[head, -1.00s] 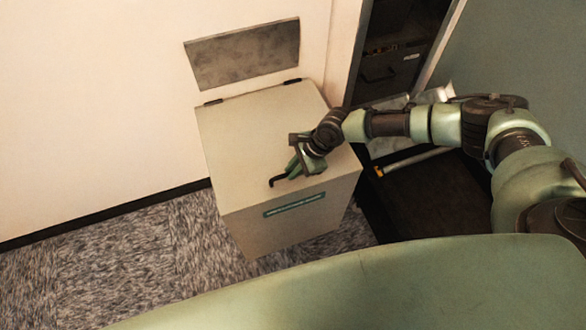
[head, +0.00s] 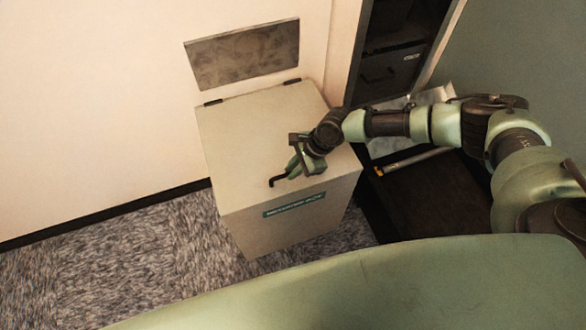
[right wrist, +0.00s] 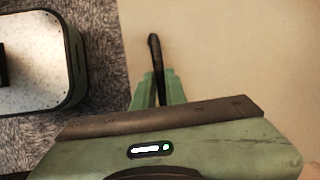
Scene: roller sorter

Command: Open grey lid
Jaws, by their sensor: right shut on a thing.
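The grey lid (head: 245,135) lies flat and closed on top of a box-shaped bin (head: 290,232). Two dark hinges show along its back edge by the wall. A dark handle (head: 279,182) stands near the lid's front edge. My right gripper (head: 293,173) is at the handle, its fingers shut on it. In the right wrist view the dark handle (right wrist: 154,55) sticks out between the green fingertips of my right gripper (right wrist: 158,88), over the pale lid (right wrist: 230,50). The fingers hide part of the handle. My left gripper is not in view.
A grey panel (head: 243,54) is set in the wall behind the bin. A dark shelf unit (head: 392,60) stands at the back right. Carpet (head: 120,250) lies open to the left of the bin.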

